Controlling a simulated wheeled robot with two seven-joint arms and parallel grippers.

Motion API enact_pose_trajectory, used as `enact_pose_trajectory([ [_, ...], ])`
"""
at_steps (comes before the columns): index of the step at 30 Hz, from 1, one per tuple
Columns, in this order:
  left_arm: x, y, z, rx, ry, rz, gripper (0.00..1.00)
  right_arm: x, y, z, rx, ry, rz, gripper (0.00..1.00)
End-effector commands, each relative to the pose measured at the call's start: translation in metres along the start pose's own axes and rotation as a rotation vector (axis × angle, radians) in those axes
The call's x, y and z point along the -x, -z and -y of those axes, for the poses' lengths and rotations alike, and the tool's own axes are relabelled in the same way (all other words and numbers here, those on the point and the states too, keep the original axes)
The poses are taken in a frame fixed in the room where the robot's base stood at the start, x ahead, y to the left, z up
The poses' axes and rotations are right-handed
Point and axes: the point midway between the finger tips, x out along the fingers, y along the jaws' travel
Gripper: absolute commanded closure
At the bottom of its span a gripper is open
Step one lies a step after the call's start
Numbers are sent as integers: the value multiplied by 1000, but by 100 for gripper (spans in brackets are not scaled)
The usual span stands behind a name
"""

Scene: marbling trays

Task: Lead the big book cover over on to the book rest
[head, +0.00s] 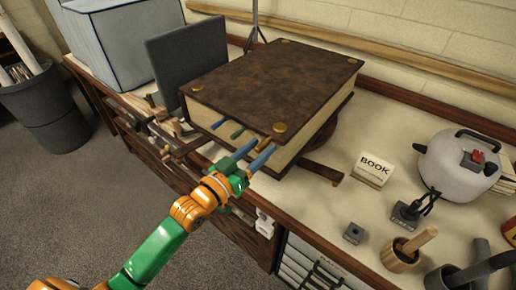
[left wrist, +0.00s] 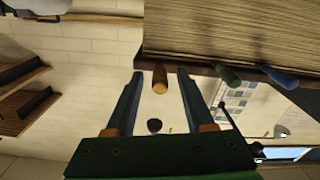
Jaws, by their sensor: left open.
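The big book (head: 270,80) lies closed on a wooden stand, its brown cover with brass corner studs on top. Blue (head: 219,124), green (head: 237,133) and yellow (head: 262,138) tabs stick out of its front edge. My left gripper (head: 265,147) is open in front of this edge. In the left wrist view, the yellow tab (left wrist: 160,80) shows between the open fingers, with no visible grip on it. The cover's edge (left wrist: 200,66) runs beside the pages. Wooden bars (head: 186,147) left of the book may be the book rest; I cannot tell. My right gripper is out of view.
A dark upright panel (head: 188,62) and a pale blue box (head: 120,45) stand left of the book. Right are a BOOK sign (head: 373,168), a grey kettle-like pot (head: 455,165) and a wooden mortar (head: 400,256). A bin (head: 50,110) stands on the floor.

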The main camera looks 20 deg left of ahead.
Motion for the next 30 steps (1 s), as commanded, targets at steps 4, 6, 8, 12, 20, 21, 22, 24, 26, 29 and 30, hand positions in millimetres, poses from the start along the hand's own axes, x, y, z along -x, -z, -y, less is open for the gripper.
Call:
enact_pose_trajectory([
  [4, 0, 0, 0, 0, 0, 0, 47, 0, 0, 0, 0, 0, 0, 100],
  [6, 0, 0, 0, 0, 0, 0, 66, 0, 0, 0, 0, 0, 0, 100],
  [8, 0, 0, 0, 0, 0, 0, 82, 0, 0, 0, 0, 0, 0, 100],
  [12, 0, 0, 0, 0, 0, 0, 100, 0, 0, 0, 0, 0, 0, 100],
  [20, 0, 0, 0, 0, 0, 0, 100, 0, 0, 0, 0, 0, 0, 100],
  [21, 0, 0, 0, 0, 0, 0, 100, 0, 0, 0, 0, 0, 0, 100],
  [22, 0, 0, 0, 0, 0, 0, 100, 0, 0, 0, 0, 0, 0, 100],
  [24, 0, 0, 0, 0, 0, 0, 100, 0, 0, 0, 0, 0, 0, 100],
  [26, 0, 0, 0, 0, 0, 0, 100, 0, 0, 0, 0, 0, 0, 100],
  [29, 0, 0, 0, 0, 0, 0, 100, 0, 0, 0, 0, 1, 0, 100],
  [30, 0, 0, 0, 0, 0, 0, 100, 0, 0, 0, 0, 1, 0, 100],
])
